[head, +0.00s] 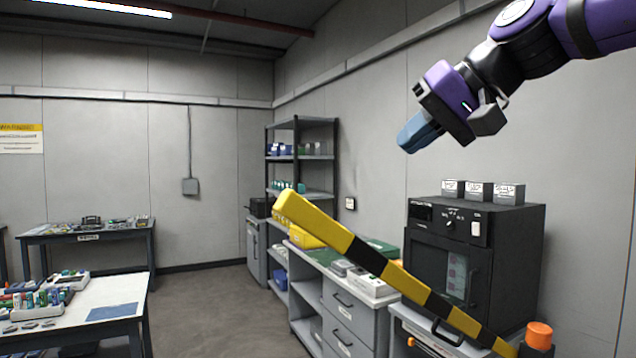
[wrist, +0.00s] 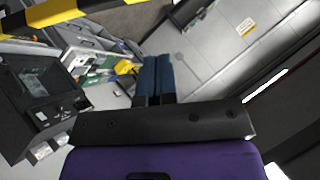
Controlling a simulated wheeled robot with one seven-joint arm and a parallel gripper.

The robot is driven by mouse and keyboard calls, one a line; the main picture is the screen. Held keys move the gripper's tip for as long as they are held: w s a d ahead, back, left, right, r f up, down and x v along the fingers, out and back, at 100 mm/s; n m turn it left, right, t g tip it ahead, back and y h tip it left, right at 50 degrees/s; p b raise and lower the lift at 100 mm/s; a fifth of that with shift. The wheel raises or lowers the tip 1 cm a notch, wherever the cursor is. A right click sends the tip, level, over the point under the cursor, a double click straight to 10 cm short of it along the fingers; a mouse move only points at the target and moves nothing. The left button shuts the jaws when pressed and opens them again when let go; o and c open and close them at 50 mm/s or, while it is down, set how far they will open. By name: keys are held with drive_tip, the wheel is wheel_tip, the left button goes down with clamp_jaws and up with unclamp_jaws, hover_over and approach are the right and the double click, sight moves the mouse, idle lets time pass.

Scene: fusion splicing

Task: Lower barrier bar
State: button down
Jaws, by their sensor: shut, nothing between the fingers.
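The barrier bar (head: 345,242) is yellow and black and slopes up to the left from its lower end at the bottom right of the head view. An orange cap (head: 538,335) stands beside that lower end. The bar also crosses the top left of the wrist view (wrist: 50,12). My gripper (head: 404,142) is above the bar's middle in the picture, apart from it. Its blue fingers are closed together with nothing between them, as the wrist view also shows (wrist: 157,75).
A black oven-like box (head: 520,240) with small boxes on top stands behind the bar at right. A grey drawer bench (head: 345,310) runs behind the bar. Shelves (head: 318,122) stand at the back corner. A cluttered white table (head: 110,292) is at left. Floor between is clear.

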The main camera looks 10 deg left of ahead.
drive_tip(key=w+a+f, duration=0.1)
drive_tip(key=a+f, duration=0.2)
drive_tip(key=a, duration=0.4)
drive_tip(key=w+a+f+y, duration=0.1)
drive_tip(key=a+f, duration=0.2)
drive_tip(key=a, duration=0.3)
drive_tip(key=shift+a+f+n+g, duration=0.3)
drive_tip(key=shift+a+f, duration=0.05)
